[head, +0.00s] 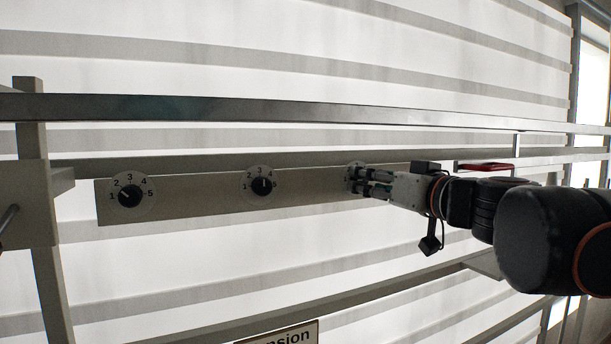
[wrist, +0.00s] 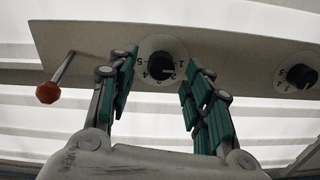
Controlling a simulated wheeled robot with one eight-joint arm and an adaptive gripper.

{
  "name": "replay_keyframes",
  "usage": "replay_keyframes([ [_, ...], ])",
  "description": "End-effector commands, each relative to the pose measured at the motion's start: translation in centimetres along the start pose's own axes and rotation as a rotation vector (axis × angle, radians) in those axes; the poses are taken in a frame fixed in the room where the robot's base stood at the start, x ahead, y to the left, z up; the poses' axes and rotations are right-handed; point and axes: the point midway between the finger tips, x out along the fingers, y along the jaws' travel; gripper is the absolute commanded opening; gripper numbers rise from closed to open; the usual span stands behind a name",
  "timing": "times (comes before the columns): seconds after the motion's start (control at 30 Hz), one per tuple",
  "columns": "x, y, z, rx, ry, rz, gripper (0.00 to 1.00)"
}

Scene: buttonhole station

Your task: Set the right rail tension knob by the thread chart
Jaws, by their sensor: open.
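The right rail tension knob (wrist: 159,63) is a dark round knob on a pale numbered dial, upside down in the wrist view. A light mark shows on its right side there, but I cannot read its setting surely. In the head view, the right dial (head: 352,173) is partly hidden by my gripper (head: 368,181). In the wrist view my gripper (wrist: 160,74) has its green-padded fingers apart, one on each side of the knob, with visible gaps. It holds nothing. No thread chart can be made out; a sign (head: 285,335) ending in "nsion" is cut off at the bottom.
The middle knob (head: 261,186) and left knob (head: 130,195) sit on the same pale panel (head: 205,197); the middle one also shows in the wrist view (wrist: 300,76). An orange-ended rod (wrist: 48,92) sticks out near my left-side finger. Horizontal rails (head: 250,109) run above the panel.

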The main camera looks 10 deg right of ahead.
Motion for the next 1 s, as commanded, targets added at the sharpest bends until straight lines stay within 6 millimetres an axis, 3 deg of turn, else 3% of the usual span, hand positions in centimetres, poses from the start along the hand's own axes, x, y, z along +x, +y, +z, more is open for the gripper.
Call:
replay_keyframes([
  [0.2,1.4,0.0,0.0,0.000,0.000,-0.001,0.46],
  [0.47,1.6,0.1,0.0,0.000,0.000,0.000,0.46],
  [0.5,1.6,0.1,0.0,0.000,0.000,0.000,0.44],
  [0.7,1.6,0.1,0.0,0.000,0.000,0.001,0.01],
  [1.0,1.6,0.1,0.0,0.017,0.000,0.000,0.01],
])
